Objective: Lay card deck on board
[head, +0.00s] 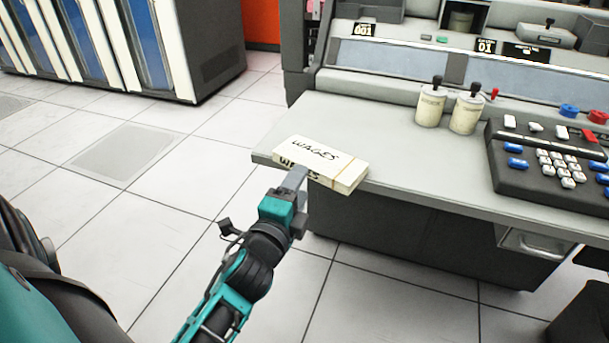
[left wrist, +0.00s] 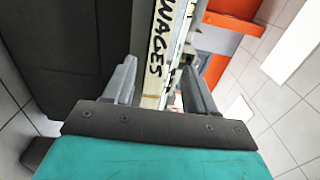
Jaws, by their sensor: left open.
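The card deck (head: 320,163) is a cream block with "WAGES" written on its top and side. It lies at the left front corner of the grey board (head: 420,175), a desk-like surface of the console. My left gripper (head: 296,178) is at the deck's near side, its fingers hiding part of the side lettering. In the left wrist view the deck (left wrist: 157,55) shows between the two open fingers (left wrist: 160,90). I cannot tell whether the fingers touch it. My right gripper is not in view.
Two cream canisters (head: 431,108) with black knobs and a dark keypad (head: 553,155) stand on the right part of the board. A console panel rises behind. A blue and grey cabinet (head: 130,45) stands far left. The tiled floor (head: 170,190) is open.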

